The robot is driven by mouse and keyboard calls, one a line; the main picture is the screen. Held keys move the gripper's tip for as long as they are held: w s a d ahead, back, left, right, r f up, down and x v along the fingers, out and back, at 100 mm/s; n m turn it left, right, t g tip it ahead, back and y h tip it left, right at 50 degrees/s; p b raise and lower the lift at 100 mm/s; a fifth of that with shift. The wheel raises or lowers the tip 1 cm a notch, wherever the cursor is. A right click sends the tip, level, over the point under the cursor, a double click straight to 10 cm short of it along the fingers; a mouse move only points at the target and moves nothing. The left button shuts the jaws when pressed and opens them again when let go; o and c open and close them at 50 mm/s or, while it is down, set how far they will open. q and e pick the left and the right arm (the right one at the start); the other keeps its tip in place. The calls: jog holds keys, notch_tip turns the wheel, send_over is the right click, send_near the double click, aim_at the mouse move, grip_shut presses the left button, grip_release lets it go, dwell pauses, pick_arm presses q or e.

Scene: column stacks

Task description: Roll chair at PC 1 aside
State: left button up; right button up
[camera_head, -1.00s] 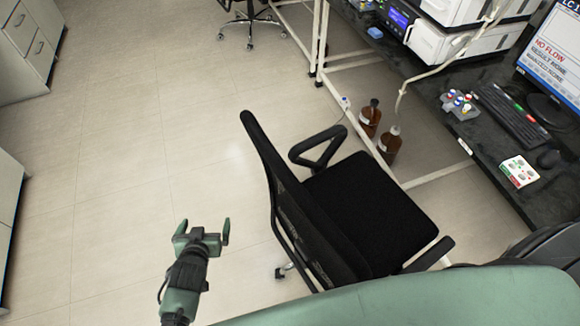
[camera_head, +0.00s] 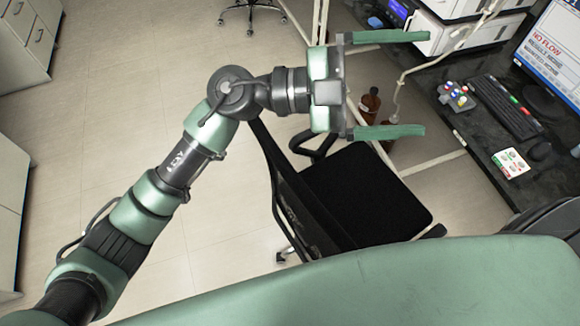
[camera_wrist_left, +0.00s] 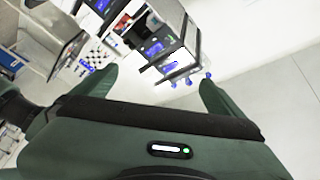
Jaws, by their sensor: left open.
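The black office chair (camera_head: 365,195) stands on the tiled floor beside the dark bench, its seat turned toward the bench and its backrest toward my left arm. My left gripper (camera_head: 408,84) is open and empty, raised above the chair's far side, with its fingers pointing right toward the bench. It hides the top of the backrest and part of the far armrest. In the left wrist view its two fingers (camera_wrist_left: 152,88) are spread with nothing between them. The PC monitor (camera_head: 556,55) shows "NO FLOW" at the right. My right gripper is not in view.
Cabinets (camera_head: 30,40) line the left. The floor (camera_head: 120,130) left of the chair is open.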

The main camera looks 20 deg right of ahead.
pick_arm(q)
jog(key=s+f+m+y, duration=0.3)
jog(key=s+f+y, duration=0.1)
jog(key=f+y, duration=0.2)
jog(key=n+t+y+p, duration=0.1)
jog(key=n+t+y, duration=0.2)
jog(key=t+y, duration=0.65)
send_near(290, 169)
jog(key=f+y+b, duration=0.1)
jog(key=f, duration=0.1)
jog(key=w+d+f+g+y+b, duration=0.1)
jog(key=f, duration=0.2)
jog(key=w+d+f+g+y+b, duration=0.1)
jog(key=f+b, duration=0.1)
jog(key=shift+d+f, duration=0.2)
jog(key=shift+f, duration=0.05)
notch_tip(290, 169, down, 5)
jog(key=b, duration=0.5)
jog(key=shift+r, duration=0.15)
jog(key=shift+r, duration=0.1)
